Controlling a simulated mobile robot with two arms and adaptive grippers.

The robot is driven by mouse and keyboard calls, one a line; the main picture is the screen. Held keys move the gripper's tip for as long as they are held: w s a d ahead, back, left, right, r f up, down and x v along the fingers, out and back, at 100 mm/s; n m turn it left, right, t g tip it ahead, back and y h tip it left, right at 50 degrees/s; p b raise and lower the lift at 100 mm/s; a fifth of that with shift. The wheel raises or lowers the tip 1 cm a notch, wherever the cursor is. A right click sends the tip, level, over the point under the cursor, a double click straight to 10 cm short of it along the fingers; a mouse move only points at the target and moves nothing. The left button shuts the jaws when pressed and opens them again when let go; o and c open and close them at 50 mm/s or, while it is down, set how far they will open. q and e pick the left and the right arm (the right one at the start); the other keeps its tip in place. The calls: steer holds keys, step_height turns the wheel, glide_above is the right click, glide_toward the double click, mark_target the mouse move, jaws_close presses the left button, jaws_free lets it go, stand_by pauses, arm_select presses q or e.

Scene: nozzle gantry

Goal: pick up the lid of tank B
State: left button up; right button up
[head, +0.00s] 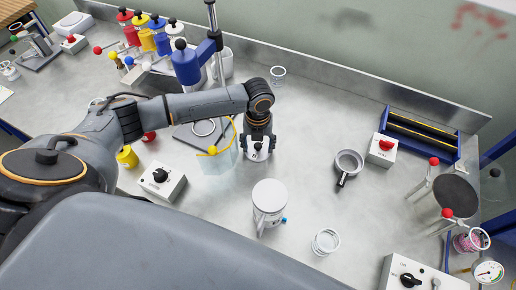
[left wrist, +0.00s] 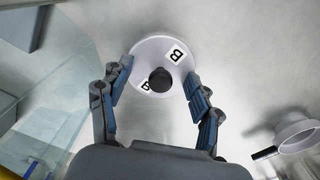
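The lid of tank B (left wrist: 146,52) is a pale round disc with a black knob (left wrist: 160,80) at its centre and "B" labels on it. In the left wrist view my left gripper (left wrist: 158,76) is open, with one blue-padded finger on either side of the knob and the knob untouched. In the head view my left gripper (head: 257,146) points down over the lid, which it mostly hides. The tank's body under the lid is mostly hidden too. My right gripper is not in view.
A clear panel (left wrist: 50,125) stands close on the left of the gripper. A white canister (head: 269,196) with a blue valve stands in front, and a handled strainer (head: 348,162) to the right. A blue rack (head: 420,132) stands at right. The bench between them is clear.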

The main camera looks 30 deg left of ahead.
arm_select(q)
steer(key=shift+s, duration=0.15)
jaws_close()
